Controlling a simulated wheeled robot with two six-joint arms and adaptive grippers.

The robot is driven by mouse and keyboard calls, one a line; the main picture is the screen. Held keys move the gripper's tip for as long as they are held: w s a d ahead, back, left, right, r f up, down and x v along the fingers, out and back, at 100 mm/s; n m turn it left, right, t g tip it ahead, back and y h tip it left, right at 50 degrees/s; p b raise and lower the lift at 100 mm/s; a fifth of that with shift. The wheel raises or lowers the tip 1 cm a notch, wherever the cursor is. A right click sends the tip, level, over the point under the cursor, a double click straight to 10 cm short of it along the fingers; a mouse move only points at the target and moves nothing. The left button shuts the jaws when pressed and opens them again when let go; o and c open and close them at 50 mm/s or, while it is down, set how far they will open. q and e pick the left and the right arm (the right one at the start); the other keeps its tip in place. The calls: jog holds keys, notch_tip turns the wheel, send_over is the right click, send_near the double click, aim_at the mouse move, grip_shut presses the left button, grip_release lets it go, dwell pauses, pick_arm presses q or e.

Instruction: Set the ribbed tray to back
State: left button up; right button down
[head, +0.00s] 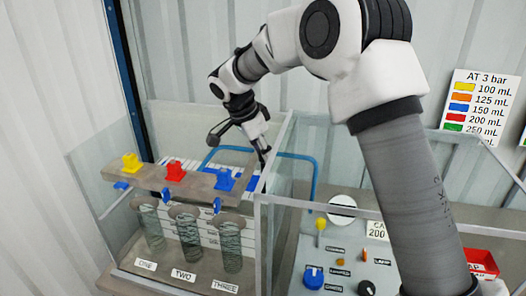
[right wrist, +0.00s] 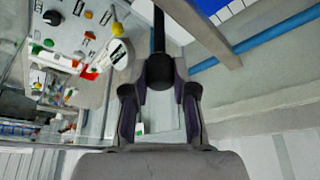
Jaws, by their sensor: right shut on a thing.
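A blue-and-white ribbed surface (head: 255,184), which looks like the ribbed tray, lies inside the clear-walled case behind the grey beam. The beam and my arm hide part of it. A corner of it (right wrist: 222,14) shows at the top of the right wrist view. My right gripper (head: 262,155) reaches down over its right part. In the right wrist view the gripper (right wrist: 159,78) is closed around a dark rod-like handle (right wrist: 158,30). I cannot tell how the handle joins the tray. My left gripper is not in view.
A grey beam (head: 150,178) carries yellow, red and blue taps above several ribbed tubes (head: 190,240). Clear walls (head: 262,240) and a blue pipe (head: 315,185) stand close to the gripper. A panel with knobs (head: 335,265) lies at the right.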

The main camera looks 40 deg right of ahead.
jog(key=c, duration=1.1)
grip_release()
jog(key=shift+o, duration=0.9)
jog(key=shift+w+d, duration=0.1)
jog(key=shift+d, duration=0.05)
jog(key=shift+w+d+f, duration=0.1)
jog(key=shift+d, duration=0.05)
jog(key=v, duration=1.2)
jog(key=shift+d, duration=0.1)
